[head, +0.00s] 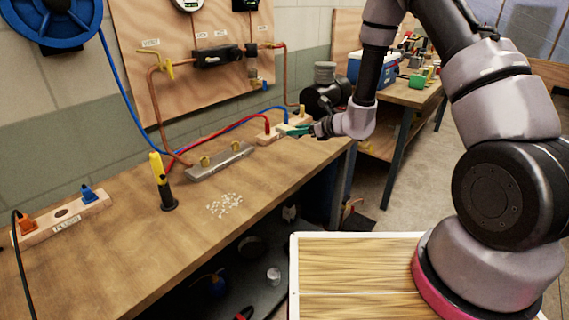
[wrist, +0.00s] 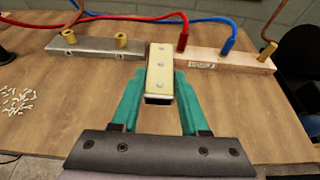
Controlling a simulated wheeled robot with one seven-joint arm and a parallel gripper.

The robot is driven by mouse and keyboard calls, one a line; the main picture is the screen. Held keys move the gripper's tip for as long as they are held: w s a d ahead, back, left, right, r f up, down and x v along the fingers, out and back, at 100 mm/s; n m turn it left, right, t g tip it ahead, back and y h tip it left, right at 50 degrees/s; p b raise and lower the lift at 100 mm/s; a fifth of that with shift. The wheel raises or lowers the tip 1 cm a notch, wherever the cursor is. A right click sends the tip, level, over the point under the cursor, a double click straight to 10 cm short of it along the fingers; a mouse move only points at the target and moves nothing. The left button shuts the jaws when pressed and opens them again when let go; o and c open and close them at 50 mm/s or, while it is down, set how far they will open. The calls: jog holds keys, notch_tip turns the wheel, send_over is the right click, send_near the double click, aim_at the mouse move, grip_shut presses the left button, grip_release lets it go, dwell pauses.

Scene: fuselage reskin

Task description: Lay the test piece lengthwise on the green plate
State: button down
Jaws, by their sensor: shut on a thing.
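My gripper (head: 297,131) is at the far right end of the workbench. I cannot make out a green plate in either view.
A yellow-handled tool (head: 159,180) stands in a black base. Pale bits (head: 225,205) lie scattered.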

send_over(296, 163)
notch_tip(296, 163, down, 5)
jog(key=shift+r, duration=0.1)
jog(key=shift+f, duration=2.65)
jog(key=shift+f, duration=0.1)
jog(key=shift+c, duration=2.1)
grip_release()
